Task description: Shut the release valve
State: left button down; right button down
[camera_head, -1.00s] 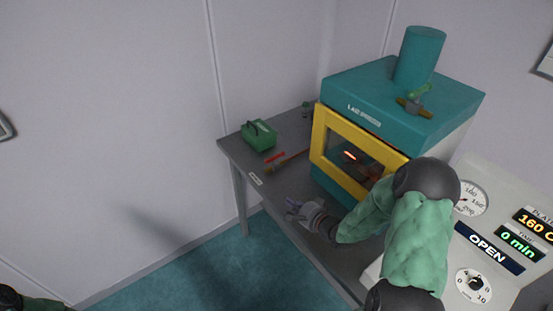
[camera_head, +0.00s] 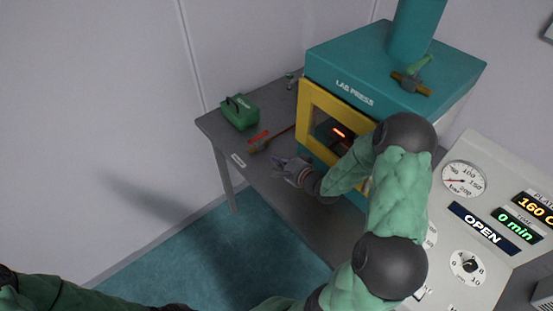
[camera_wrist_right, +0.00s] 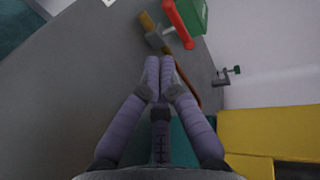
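A brass valve (camera_head: 257,147) with a red lever (camera_head: 259,137) sits on the grey table, with a thin copper pipe running from it toward the press. In the right wrist view the valve body (camera_wrist_right: 158,38) and its red lever (camera_wrist_right: 178,24) are just beyond the fingertips. The lever lies roughly along the pipe. A second brass valve (camera_head: 411,83) with a green lever (camera_head: 419,65) is on top of the press. My right gripper (camera_head: 279,161) is just right of and nearer than the red-levered valve, apart from it. Its purple fingers (camera_wrist_right: 160,62) are together and empty. My left gripper is out of view.
The teal press (camera_head: 390,70) with its yellow-framed door (camera_head: 312,95) stands right of the valve. A green box (camera_head: 240,113) sits behind the valve. A small clamp-like fitting (camera_wrist_right: 228,74) is at the table's back edge. A control panel (camera_head: 485,225) reads OPEN.

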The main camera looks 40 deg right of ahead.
jog(key=b, duration=0.2)
send_near(259, 139)
jog(key=w+a, duration=0.1)
jog(key=w+a+f, duration=0.1)
jog(key=w, duration=0.1)
jog(key=w+a+f, duration=0.1)
jog(key=shift+w+f, duration=0.25)
jog(key=shift+w, duration=0.15)
jog(key=shift+w+r, duration=0.1)
jog(key=shift+w, duration=0.5)
jog(key=shift+b, duration=0.3)
